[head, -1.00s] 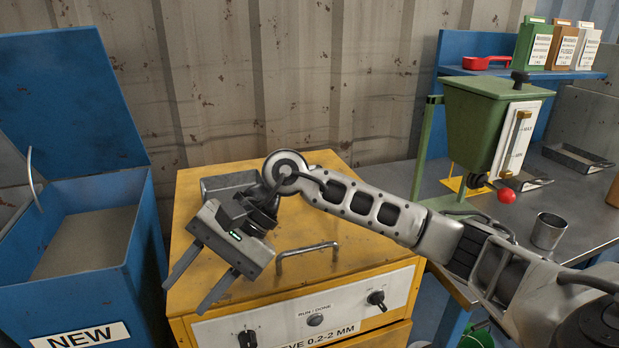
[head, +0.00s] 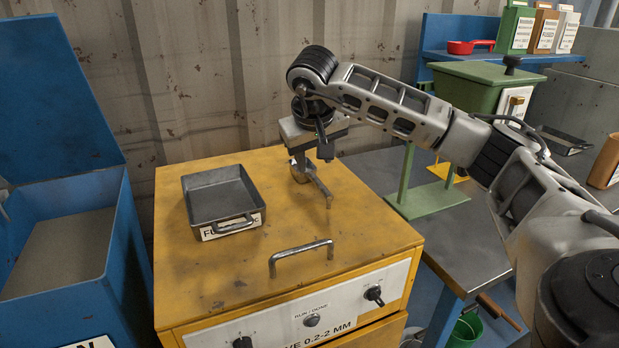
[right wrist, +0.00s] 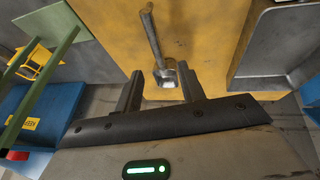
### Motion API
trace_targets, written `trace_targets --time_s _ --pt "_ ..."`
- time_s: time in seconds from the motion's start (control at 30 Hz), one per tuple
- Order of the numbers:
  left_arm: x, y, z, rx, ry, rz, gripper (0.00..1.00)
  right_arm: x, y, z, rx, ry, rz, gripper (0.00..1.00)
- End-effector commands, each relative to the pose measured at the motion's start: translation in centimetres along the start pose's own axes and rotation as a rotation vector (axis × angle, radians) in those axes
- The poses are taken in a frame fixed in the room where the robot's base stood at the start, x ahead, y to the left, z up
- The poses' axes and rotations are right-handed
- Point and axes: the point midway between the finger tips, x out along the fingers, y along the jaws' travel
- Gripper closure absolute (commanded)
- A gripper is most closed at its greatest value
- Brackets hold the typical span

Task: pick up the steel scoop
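The steel scoop (head: 319,186) lies on the yellow cabinet top, right of the black pan, partly hidden under my right gripper (head: 303,163). In the right wrist view the scoop (right wrist: 153,38) has its handle pointing away from the gripper, and its small bowl shows just beyond and between the fingertips. The right gripper (right wrist: 160,72) is open there, with two dark fingers apart and nothing visibly held. Whether the fingers touch the scoop I cannot tell. My left gripper is not in view.
A black pan (head: 222,190) with a partly hidden label sits on the yellow cabinet (head: 200,278), which has a bar handle (head: 300,255) on top. A blue bin (head: 116,250) stands left. A green hopper (head: 470,87) stands on the grey bench at right.

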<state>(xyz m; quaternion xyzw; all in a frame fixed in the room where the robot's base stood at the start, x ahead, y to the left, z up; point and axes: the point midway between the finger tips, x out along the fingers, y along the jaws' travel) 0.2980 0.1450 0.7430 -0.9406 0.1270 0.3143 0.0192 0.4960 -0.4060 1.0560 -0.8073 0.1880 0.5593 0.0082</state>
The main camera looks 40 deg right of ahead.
Motion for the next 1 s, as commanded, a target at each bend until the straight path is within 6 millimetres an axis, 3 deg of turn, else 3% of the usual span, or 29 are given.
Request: trace_targets --time_s 0.27,0.6,0.87,1.0 --pt "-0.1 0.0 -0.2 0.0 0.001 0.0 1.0 2.1 0.1 0.3 0.0 -0.002 0.0 0.6" --pt "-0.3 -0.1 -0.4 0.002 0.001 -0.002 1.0 6.4 0.3 1.2 0.001 -0.001 -0.002 0.6" --pt "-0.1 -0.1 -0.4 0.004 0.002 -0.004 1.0 6.6 0.3 1.2 0.0 0.001 -0.002 0.6" --pt "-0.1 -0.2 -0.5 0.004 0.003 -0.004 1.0 6.6 0.3 1.1 0.0 0.001 -0.002 0.99"
